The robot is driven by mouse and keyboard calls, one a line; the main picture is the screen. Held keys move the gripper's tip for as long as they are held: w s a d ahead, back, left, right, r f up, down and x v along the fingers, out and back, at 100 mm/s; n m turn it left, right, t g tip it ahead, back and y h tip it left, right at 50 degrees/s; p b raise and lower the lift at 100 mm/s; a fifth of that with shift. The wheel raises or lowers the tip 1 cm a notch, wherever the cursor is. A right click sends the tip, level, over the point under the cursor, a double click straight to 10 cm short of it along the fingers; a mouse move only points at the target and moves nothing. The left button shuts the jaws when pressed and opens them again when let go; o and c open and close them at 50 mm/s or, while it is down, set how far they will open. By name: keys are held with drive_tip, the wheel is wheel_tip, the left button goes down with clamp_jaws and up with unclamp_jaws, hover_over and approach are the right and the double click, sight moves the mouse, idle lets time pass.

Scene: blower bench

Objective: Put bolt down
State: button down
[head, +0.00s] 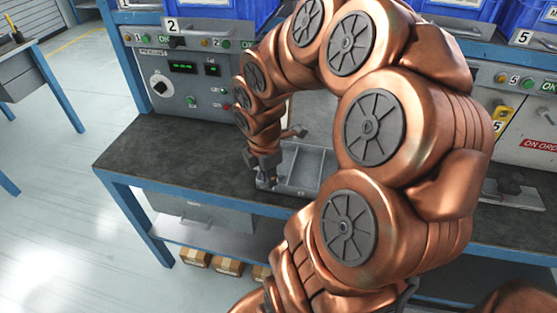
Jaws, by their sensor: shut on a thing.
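My gripper (266,181) points down at the front of the bench, at the left end of a grey compartment tray (322,163). It is shut on the bolt, but the bolt is too small and too covered by the fingers to make out. I cannot tell whether the fingertips are over the tray's left compartment or just beside its wall, or whether the bolt touches anything.
The dark bench top (165,152) is bare left of the tray. A control panel (188,83) with a green display stands at the back. Blue bins (222,10) sit above it. Cardboard boxes (228,265) lie below. My arm hides much of the bench's right side.

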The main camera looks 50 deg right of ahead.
drive_tip(key=p, duration=0.1)
hover_over(279, 168)
drive_tip(key=shift+s+a+f, duration=0.1)
drive_tip(key=shift+a+f, duration=0.1)
drive_tip(key=shift+f, duration=0.2)
drive_tip(key=shift+f+p, duration=0.3)
drive_tip(key=shift+f, duration=1.45)
drive_tip(key=shift+f, duration=0.15)
drive_tip(key=c, duration=1.5)
unclamp_jaws()
